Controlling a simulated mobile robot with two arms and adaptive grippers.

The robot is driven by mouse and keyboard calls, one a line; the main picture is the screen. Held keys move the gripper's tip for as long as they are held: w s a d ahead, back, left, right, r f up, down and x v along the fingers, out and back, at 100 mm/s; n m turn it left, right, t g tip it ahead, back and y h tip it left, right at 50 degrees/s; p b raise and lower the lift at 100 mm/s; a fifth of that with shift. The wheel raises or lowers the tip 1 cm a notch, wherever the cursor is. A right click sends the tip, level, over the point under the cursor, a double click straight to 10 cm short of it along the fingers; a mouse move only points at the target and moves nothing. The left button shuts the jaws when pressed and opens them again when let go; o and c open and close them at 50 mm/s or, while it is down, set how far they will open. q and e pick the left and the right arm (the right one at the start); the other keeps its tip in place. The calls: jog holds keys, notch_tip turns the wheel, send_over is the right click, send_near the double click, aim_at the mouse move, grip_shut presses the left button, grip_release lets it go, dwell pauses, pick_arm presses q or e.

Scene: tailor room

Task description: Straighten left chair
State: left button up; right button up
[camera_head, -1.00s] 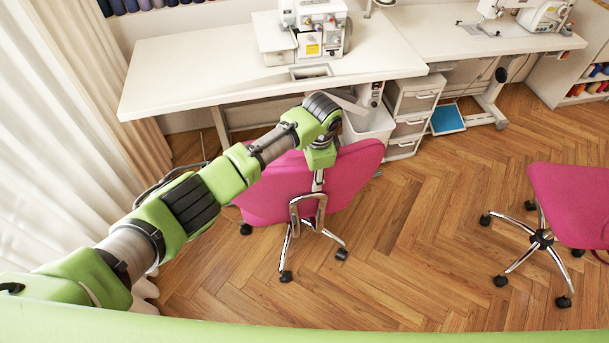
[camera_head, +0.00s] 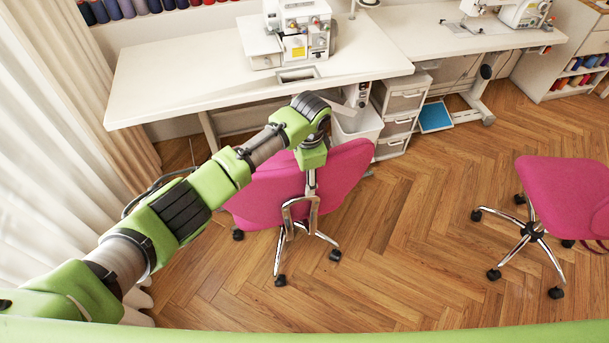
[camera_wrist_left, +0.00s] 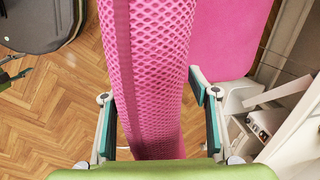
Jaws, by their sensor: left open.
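The left chair, pink with a chrome bracket and a wheeled base, stands in front of the left white desk (camera_head: 190,90). Its pink backrest (camera_head: 255,198) faces me in the head view, and my left arm crosses in front of it. My left gripper (camera_wrist_left: 158,115) is open, with one finger on each side of the mesh backrest (camera_wrist_left: 150,60) in the left wrist view. I cannot tell whether the fingers touch it. The pink seat (camera_wrist_left: 232,40) shows beyond the right finger. In the head view the gripper's fingertips are hidden. My right gripper is not in view.
A sewing machine (camera_head: 288,35) stands on the left desk. A white drawer unit (camera_head: 398,110) and a white bin (camera_head: 355,130) stand by the chair's right. Another pink chair (camera_head: 560,190) stands at right. Curtains (camera_head: 60,130) hang at left. Wooden floor (camera_head: 420,230) between the chairs is clear.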

pick_arm(q)
jog(key=r, duration=0.3)
jog(key=s+r, duration=0.1)
jog(key=r, duration=0.7)
jog(key=shift+s+d, duration=0.15)
jog(key=shift+d, duration=0.1)
